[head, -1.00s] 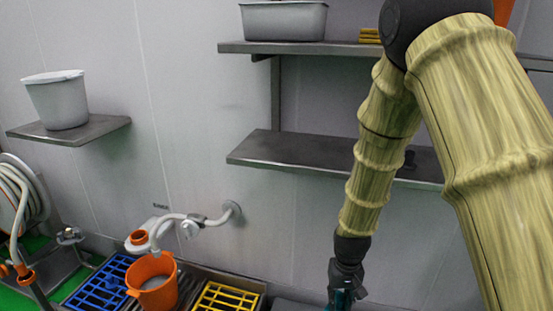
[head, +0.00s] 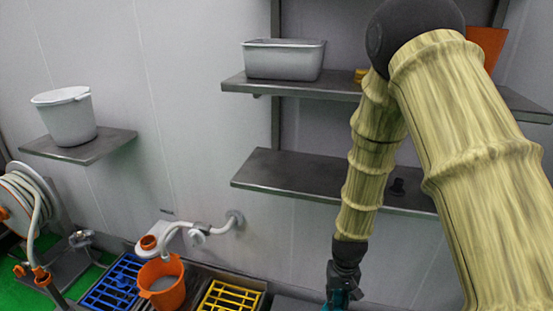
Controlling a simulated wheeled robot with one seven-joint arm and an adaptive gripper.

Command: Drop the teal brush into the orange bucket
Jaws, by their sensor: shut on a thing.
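The orange bucket (head: 163,288) stands upright at the lower left, under a pipe spout and between a blue grate and a yellow grate. My gripper (head: 341,290) is at the bottom edge of the head view, to the right of the bucket and apart from it. It is shut on the teal brush (head: 338,299). Only a small teal part shows; the rest is cut off by the frame edge or hidden by the gripper.
A wall pipe (head: 200,230) reaches out over the bucket's back. The blue grate (head: 112,284) and yellow grate (head: 219,297) flank it. A lower steel shelf (head: 275,172) is behind my arm. A white bucket (head: 66,118) and a grey tub (head: 284,60) stand on shelves. A hose reel (head: 20,205) is far left.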

